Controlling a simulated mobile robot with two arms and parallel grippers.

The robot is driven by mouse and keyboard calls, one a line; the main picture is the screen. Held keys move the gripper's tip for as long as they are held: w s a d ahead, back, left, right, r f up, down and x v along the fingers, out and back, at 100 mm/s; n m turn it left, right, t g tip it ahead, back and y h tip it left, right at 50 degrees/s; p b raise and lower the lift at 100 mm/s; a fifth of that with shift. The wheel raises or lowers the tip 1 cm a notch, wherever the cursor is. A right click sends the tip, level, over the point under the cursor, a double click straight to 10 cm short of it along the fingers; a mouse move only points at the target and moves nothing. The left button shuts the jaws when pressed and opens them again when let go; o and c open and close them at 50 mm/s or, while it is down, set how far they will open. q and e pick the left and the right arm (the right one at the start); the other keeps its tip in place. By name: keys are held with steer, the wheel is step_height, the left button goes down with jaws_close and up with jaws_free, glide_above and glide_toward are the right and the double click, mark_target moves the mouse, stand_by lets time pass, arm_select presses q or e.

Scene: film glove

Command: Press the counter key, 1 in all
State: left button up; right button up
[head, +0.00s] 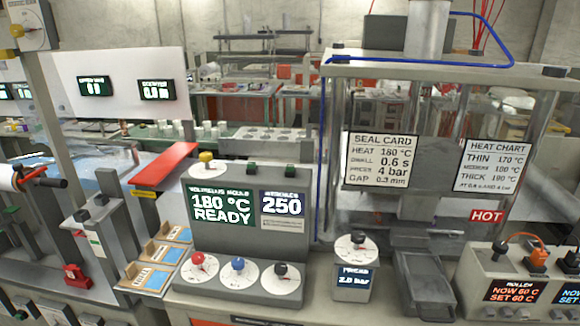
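No key in the head view can be read as the counter key. Neither of my grippers is in view.
Red, blue and black knobs sit on dials (238,272) at the console's front. A press (425,70) with a HOT sign (487,216) stands at right, behind a grey tray (425,285). A red slanted plate (165,164) and sample cards (160,257) are left of the console.

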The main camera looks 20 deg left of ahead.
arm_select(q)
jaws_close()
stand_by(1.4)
